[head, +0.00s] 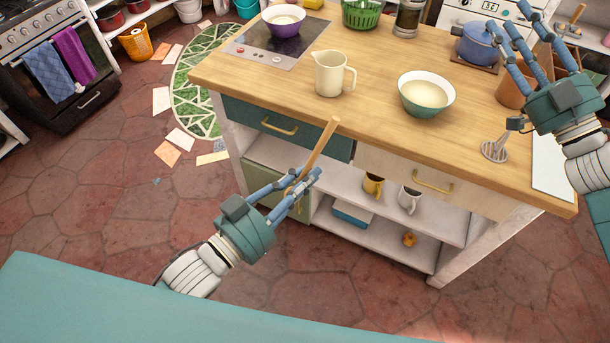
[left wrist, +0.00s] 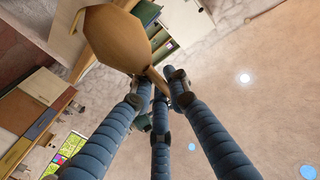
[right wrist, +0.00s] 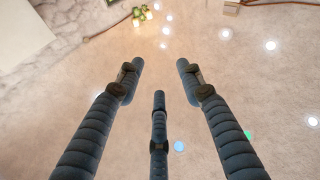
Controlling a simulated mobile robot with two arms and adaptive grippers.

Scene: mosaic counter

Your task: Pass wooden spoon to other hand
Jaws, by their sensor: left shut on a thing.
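The wooden spoon (head: 320,148) is held in my left gripper (head: 296,184), in front of the island's drawers in the head view. The spoon is tilted, with one end up and to the right. In the left wrist view the fingers (left wrist: 158,92) close around its handle, and the broad wooden spoon head (left wrist: 117,40) shows large at the upper left. My right gripper (head: 506,42) is raised over the right end of the counter, far from the spoon. In the right wrist view its fingers (right wrist: 158,75) are spread with nothing between them.
The wooden counter (head: 290,100) carries a cream jug (head: 330,74), a bowl (head: 425,94), and a purple bowl (head: 284,22) on the hob. A blue pot (head: 478,46) and a metal masher (head: 496,150) are near my right gripper. Open floor lies left of the island.

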